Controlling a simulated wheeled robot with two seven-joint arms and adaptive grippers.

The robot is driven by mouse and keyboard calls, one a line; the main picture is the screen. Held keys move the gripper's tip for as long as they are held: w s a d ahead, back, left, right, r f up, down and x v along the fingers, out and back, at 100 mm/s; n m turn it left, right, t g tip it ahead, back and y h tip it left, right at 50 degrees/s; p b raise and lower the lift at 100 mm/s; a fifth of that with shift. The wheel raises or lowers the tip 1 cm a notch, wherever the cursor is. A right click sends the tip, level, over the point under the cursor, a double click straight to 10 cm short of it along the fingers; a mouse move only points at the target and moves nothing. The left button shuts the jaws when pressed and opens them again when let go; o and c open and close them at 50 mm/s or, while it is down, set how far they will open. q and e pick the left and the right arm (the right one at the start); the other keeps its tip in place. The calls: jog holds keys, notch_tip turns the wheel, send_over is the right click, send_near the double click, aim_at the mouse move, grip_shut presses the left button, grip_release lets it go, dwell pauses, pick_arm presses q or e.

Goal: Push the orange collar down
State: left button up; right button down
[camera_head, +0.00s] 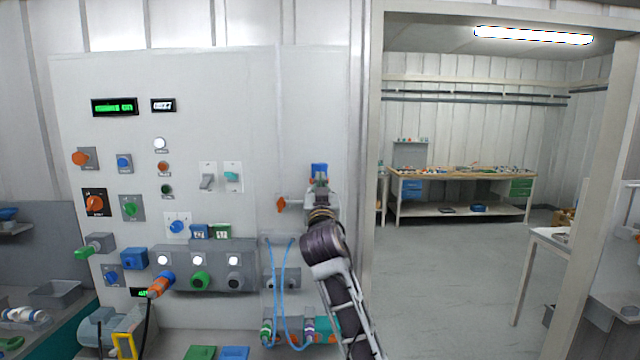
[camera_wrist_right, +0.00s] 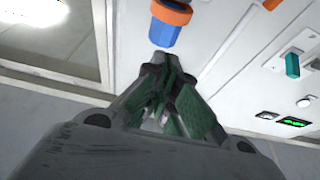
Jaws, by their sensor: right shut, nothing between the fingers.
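The orange collar (camera_wrist_right: 172,11) is a ring around a blue cylinder (camera_wrist_right: 165,32) at the top of the right wrist view. In the head view only the blue part (camera_head: 319,168) shows clearly on the panel's right side; my gripper hides the collar there. My right gripper (camera_head: 319,184) is just below the blue part in the head view. In the wrist view its fingers (camera_wrist_right: 166,60) are shut and empty, with the tips close to the blue cylinder's end. I cannot tell whether they touch it. My left gripper is not in view.
An orange handle (camera_head: 282,204) sits on the panel just left of my right gripper. Blue hoses (camera_head: 271,285) hang below it. The grey panel (camera_head: 110,65) carries several knobs, switches and displays. A doorway to a room with a workbench (camera_head: 460,178) opens at right.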

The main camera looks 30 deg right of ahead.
jog(key=shift+b+v, duration=0.35)
jog(key=shift+v, duration=0.85)
jog(key=shift+f, duration=0.1)
